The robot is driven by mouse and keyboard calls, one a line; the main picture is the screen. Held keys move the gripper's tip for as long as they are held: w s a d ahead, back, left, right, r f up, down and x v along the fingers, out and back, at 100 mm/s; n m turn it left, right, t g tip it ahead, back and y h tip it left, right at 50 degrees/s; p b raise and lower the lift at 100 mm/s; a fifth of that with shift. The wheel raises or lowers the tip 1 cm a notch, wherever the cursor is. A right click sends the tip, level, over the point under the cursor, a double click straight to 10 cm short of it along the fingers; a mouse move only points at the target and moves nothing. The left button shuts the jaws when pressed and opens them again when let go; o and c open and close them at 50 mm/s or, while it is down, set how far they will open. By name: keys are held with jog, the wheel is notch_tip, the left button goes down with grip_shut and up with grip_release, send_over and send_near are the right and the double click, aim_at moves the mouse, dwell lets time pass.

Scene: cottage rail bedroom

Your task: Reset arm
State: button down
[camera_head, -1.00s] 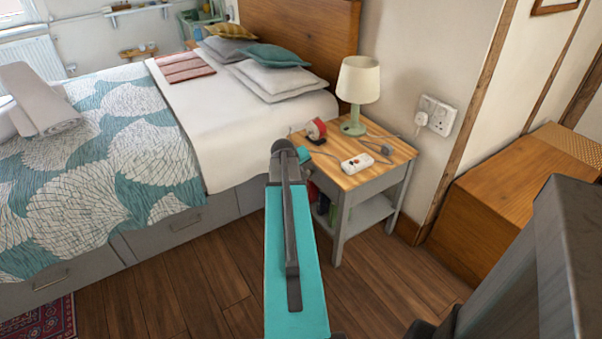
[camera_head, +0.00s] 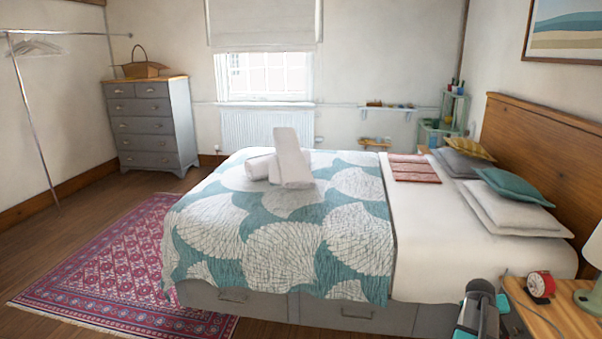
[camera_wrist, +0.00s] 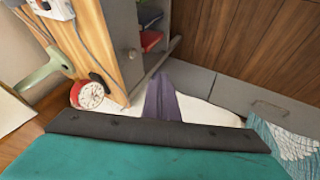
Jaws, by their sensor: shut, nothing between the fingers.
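In the head view a folded part of my arm, teal and black, shows at the bottom right, beside the nightstand (camera_head: 553,312); the fingers cannot be made out there.
A red alarm clock (camera_head: 540,285) and a lamp (camera_head: 588,298) stand on the nightstand. The clock also shows in the wrist view (camera_wrist: 88,95), near a white power strip (camera_wrist: 52,8). The bed (camera_head: 440,235) fills the middle. A rug (camera_head: 120,262) and open floor lie left.

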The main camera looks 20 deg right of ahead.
jog(key=w+a+f+n+y, duration=0.1)
jog(key=w+a+f+n, duration=0.1)
jog(key=w+a+f, duration=0.45)
jog(key=w+a+f+n+y+p, duration=0.1)
jog(key=a+f, duration=0.4)
jog(key=a, duration=0.5)
jog(key=w+a+f+n+y+p, duration=0.15)
jog(key=a+f, duration=0.25)
jog(key=a, duration=0.7)
jog(key=w+a+f+n+y, duration=0.15)
jog(key=a+f, duration=0.35)
jog(key=a, duration=0.5)
jog(key=s+a+f+n+g, duration=0.1)
jog(key=s+a+f+g, duration=0.1)
jog(key=s+a+f, duration=0.5)
jog(key=s+a+n+g, duration=0.1)
jog(key=s+a, duration=0.4)
jog(key=a, duration=0.6)
jog(key=s+a+m+g+y, duration=0.1)
jog(key=s+a+g, duration=0.1)
jog(key=s+a, duration=0.2)
jog(key=s+a+g+y+p, duration=0.1)
jog(key=s+a+g, duration=0.1)
jog(key=s, duration=0.8)
jog(key=shift+s+a+f+m, duration=0.2)
jog(key=shift+s+a+m, duration=0.2)
jog(key=shift+a, duration=0.5)
